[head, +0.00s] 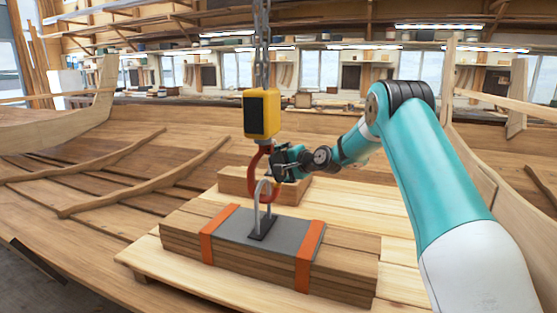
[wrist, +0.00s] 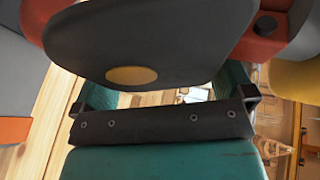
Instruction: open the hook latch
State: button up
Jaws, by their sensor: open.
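The red hook (head: 257,180) hangs under a yellow hoist block (head: 262,112) and passes through a grey lifting loop (head: 262,205). My gripper (head: 284,163) is at the hook's upper right side, close to its throat. In the wrist view, a large dark rounded plate (wrist: 150,35) with a yellow spot lies across my gripper (wrist: 165,88); it appears to be the latch. The gripper is open, its teal fingers apart on either side under the plate; contact cannot be told. Red hook parts (wrist: 268,35) show behind. In the head view the gripper hides the latch.
A chain (head: 262,45) holds the block from above. Below, a timber stack (head: 180,240) with a grey plate (head: 225,228) and orange straps (head: 309,257) rests on pale boards. Wooden hull planking and ribs (head: 110,175) lie to the left. The air left of the hook is clear.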

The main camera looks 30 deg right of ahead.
jog(key=shift+x, duration=0.8)
